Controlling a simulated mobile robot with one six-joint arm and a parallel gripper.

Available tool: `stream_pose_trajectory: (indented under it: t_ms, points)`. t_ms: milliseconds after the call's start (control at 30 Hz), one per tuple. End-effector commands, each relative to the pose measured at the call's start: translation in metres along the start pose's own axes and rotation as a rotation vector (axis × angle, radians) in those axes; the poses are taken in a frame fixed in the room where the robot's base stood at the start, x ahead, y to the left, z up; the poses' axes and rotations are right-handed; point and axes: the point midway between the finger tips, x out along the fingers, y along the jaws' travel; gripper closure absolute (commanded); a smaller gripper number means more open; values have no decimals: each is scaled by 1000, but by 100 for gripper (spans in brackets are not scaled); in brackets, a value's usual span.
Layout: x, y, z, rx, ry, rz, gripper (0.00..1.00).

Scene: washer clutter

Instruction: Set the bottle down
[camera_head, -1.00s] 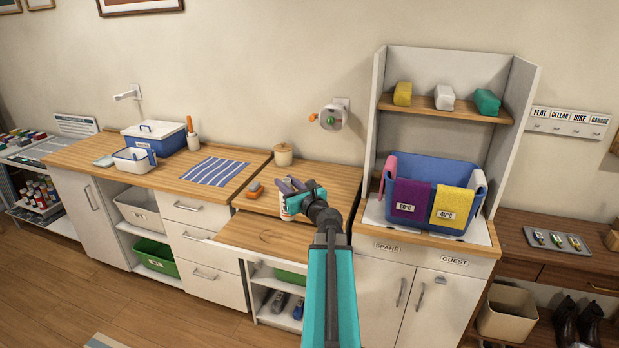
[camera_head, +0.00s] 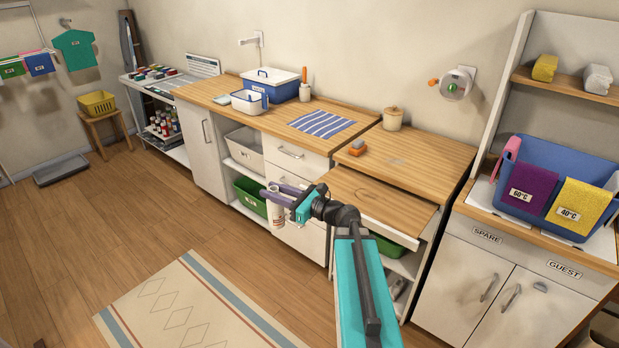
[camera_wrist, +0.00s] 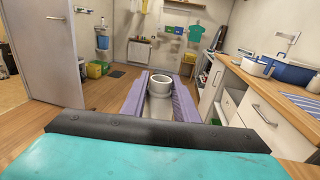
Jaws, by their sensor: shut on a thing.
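My gripper (camera_head: 289,198) is shut on a pale, whitish bottle (camera_head: 277,216), held upright in the air in front of the drawers. In the wrist view the bottle (camera_wrist: 160,83) stands between the two purple fingers, its round top facing up. The bottle's lower part is hidden there by the gripper body. Nothing shows under the bottle in the head view but the drawer front and floor behind it.
The pulled-out wooden board (camera_head: 390,205) is clear. A striped cloth (camera_head: 322,124), a blue box (camera_head: 272,84) and a white tub (camera_head: 249,101) stand farther left. A rug (camera_head: 205,310) lies on the floor.

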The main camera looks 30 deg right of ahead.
Motion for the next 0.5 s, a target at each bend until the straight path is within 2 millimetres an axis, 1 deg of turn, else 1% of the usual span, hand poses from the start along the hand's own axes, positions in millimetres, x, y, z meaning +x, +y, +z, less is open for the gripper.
stream_pose_trajectory:
  t_ms: [33, 167, 200, 300, 400, 500]
  points:
    - [11, 20, -8, 1, -1, 50, 100]
    - [32, 70, -23, 1, -2, 175, 100]
    - [37, 85, -27, 1, -3, 214, 100]
    - [48, 121, -36, 0, -4, 305, 100]
    - [54, 151, -44, 1, -5, 380, 100]
    - [58, 172, -48, 2, -6, 432, 100]
